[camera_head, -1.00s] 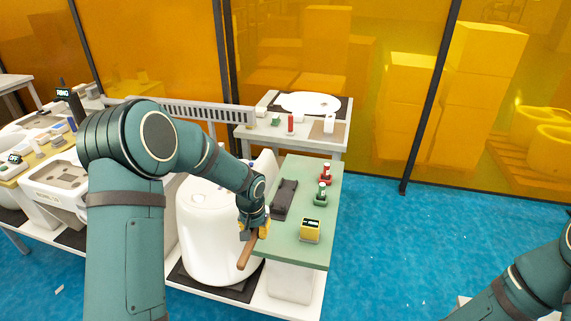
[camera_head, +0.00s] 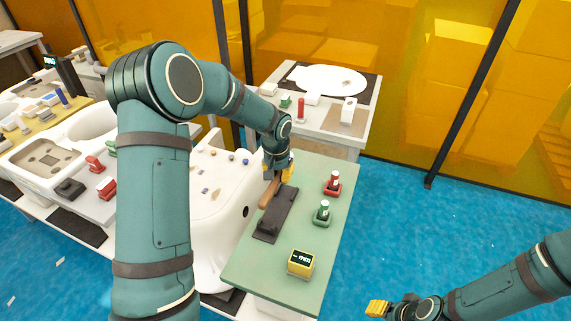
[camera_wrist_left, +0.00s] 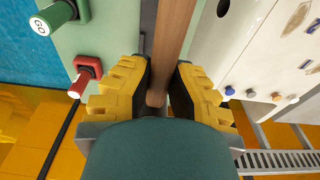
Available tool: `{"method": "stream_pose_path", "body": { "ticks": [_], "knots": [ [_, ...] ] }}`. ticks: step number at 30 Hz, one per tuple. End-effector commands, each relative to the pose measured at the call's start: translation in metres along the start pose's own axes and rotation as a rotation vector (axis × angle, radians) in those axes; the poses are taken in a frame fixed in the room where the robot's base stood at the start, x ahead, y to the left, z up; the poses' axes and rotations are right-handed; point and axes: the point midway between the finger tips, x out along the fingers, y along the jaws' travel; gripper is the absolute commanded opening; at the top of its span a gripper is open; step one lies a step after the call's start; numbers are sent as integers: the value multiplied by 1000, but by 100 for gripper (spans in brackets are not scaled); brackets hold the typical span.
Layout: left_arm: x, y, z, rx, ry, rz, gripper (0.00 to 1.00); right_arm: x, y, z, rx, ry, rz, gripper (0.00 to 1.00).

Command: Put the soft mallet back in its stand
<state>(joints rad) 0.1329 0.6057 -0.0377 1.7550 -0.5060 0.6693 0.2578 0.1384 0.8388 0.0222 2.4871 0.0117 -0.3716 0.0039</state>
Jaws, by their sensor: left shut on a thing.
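My left gripper (camera_head: 279,172) is shut on the brown wooden handle of the mallet (camera_head: 268,194). The handle hangs down from the fingers over the left edge of the dark grey stand (camera_head: 278,217). I cannot tell whether it touches the stand. In the left wrist view the handle (camera_wrist_left: 174,35) runs between the yellow fingers (camera_wrist_left: 160,88). I cannot make out the mallet's head in either view. The stand lies on the green table (camera_head: 240,270). My right gripper (camera_head: 378,308) is low at the right; its jaw gap is unclear.
A red button unit (camera_head: 333,184), a green one (camera_head: 322,213) and a yellow display box (camera_head: 301,263) stand on the table right of the stand. A white housing (camera_head: 212,235) borders the table on the left. The table's front left is clear.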

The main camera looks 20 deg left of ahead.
Motion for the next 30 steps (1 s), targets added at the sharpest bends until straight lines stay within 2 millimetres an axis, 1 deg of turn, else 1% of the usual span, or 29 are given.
{"method": "stream_pose_path", "body": {
  "ticks": [13, 20, 30],
  "knots": [
    [0, 0, -1, 0, 5, 0, 0, 1, 0, 0, 0, 0, 0, 47],
    [-1, 0, 0, 1, 28, -5, 0, 11, 4, 1, 0, 0, 2, 47],
    [27, 0, 4, 0, 29, -5, 0, 34, 12, 5, -1, -2, 6, 47]
  ]
}}
